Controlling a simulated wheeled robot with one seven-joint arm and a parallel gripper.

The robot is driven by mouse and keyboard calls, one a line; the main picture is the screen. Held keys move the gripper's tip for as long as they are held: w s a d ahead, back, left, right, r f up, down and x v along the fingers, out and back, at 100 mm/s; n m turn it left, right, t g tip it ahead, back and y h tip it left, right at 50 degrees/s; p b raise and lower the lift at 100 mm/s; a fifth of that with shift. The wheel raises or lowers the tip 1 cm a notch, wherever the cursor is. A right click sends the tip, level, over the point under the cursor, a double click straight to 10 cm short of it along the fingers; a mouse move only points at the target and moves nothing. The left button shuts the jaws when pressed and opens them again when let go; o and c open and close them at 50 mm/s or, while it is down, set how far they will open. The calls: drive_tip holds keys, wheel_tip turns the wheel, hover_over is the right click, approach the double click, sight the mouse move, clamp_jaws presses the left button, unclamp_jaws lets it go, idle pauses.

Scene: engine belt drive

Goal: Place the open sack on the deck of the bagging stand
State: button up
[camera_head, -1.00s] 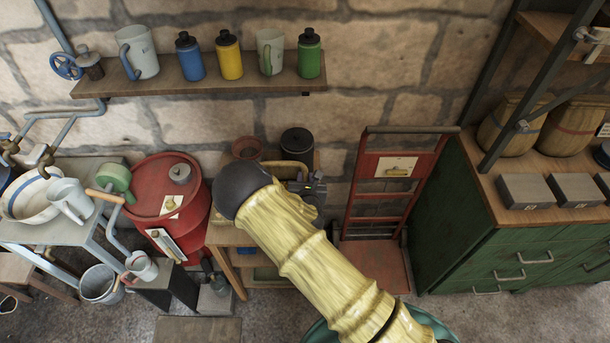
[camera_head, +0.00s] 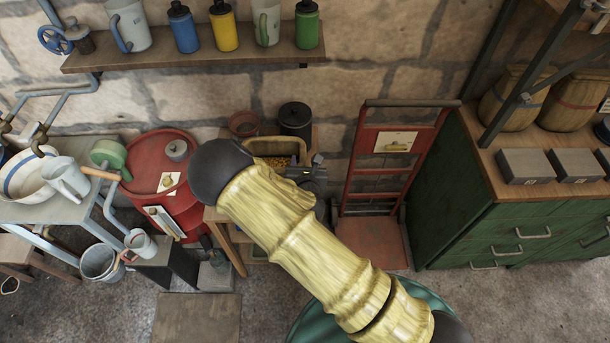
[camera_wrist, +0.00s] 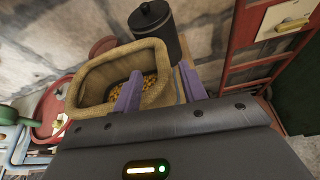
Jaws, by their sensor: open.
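The open sack (camera_head: 272,146) is tan and thick-rimmed, with orange-brown grains inside. It stands upright on a small wooden table (camera_head: 232,249), partly hidden by my arm. In the wrist view the sack (camera_wrist: 90,82) fills the upper middle. My gripper (camera_wrist: 160,72) is open, its purple fingers apart at the sack's near right side. The left finger overlaps the sack's rim and the right finger is just outside its right wall; contact is unclear. No stand is plainly marked as the bagging stand; a red upright frame (camera_head: 372,180) with a low flat plate (camera_head: 372,243) stands to the right.
A dark lidded canister (camera_head: 295,118) and a reddish pot (camera_head: 243,123) stand behind the sack. A red drum (camera_head: 150,165) is to the left, a green cabinet (camera_head: 500,235) to the right. A shelf (camera_head: 190,60) holds mugs and bottles above.

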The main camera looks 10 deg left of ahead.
drive_tip(key=b+v, duration=0.1)
drive_tip(key=v, duration=0.5)
drive_tip(key=shift+s+r, duration=0.15)
drive_tip(key=shift+s, duration=0.2)
idle(0.3)
drive_tip(key=d+r+m+g+h, duration=0.2)
drive_tip(key=d+m+g, duration=0.1)
drive_tip(key=d+m, duration=0.55)
drive_tip(key=d+r+m+g+h, duration=0.25)
drive_tip(key=d+m, duration=0.35)
drive_tip(key=m, duration=0.6)
drive_tip(key=s+d+r+m+g, duration=0.5)
drive_tip(key=s+d+r+m, duration=0.6)
drive_tip(key=m, duration=0.6)
drive_tip(key=shift+d+y, duration=0.35)
drive_tip(key=shift+d, duration=0.2)
